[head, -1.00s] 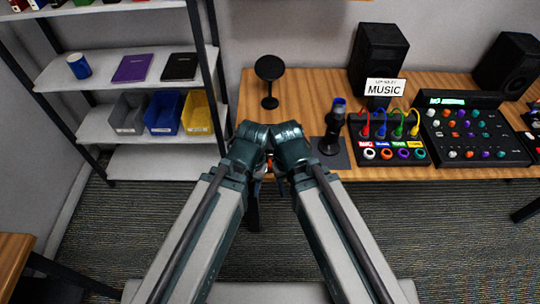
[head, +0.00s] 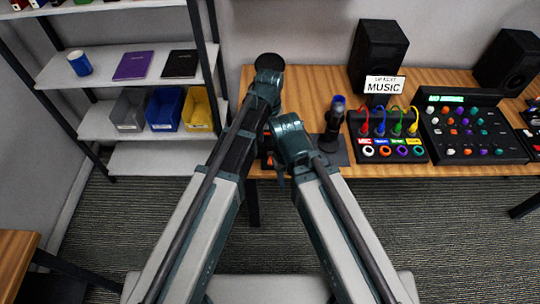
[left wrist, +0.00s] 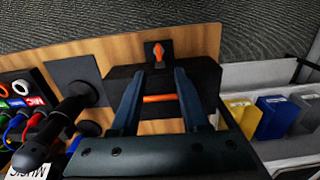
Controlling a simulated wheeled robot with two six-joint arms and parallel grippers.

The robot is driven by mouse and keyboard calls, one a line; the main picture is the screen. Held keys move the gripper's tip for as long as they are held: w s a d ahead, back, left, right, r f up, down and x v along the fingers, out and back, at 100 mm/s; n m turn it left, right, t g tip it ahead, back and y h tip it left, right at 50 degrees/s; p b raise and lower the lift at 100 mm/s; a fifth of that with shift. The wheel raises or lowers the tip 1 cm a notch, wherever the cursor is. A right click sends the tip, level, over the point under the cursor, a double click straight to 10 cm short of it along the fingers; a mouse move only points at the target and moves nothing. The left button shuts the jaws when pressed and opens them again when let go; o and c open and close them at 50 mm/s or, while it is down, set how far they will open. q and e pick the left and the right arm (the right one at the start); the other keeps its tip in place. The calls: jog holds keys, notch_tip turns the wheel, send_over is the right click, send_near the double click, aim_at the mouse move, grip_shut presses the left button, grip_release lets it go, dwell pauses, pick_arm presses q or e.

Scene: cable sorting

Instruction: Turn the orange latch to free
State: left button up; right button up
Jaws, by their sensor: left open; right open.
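The orange latch (left wrist: 157,52) shows in the left wrist view as a small handle on a black plate near the table's front edge. Below it in that view, a black box (left wrist: 120,77) carries an orange bar (left wrist: 160,98), seen between my left fingers. My left gripper (left wrist: 160,72) is open and empty over the box; I cannot tell if it touches. In the head view, my arms mostly hide this spot; a little orange (head: 266,160) shows between them. My right gripper (head: 281,174) is low by the table's front edge, mostly hidden by its own wrist, open.
The microphone (head: 332,120) on its dark base stands close right of my right wrist. The cable panel (head: 360,157) and mixer (head: 475,130) are farther right. A round-topped black stand (head: 270,62) is behind my left arm. Shelves (head: 110,65) stand left.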

aim_at(270, 159)
pick_arm(q)
jog(key=shift+w+d, duration=0.15)
jog(key=shift+w, duration=0.35)
jog(key=shift+f, duration=0.1)
notch_tip(270, 159, down, 14)
jog(key=b, duration=1.4)
jog(key=shift+r, duration=0.2)
grip_shut()
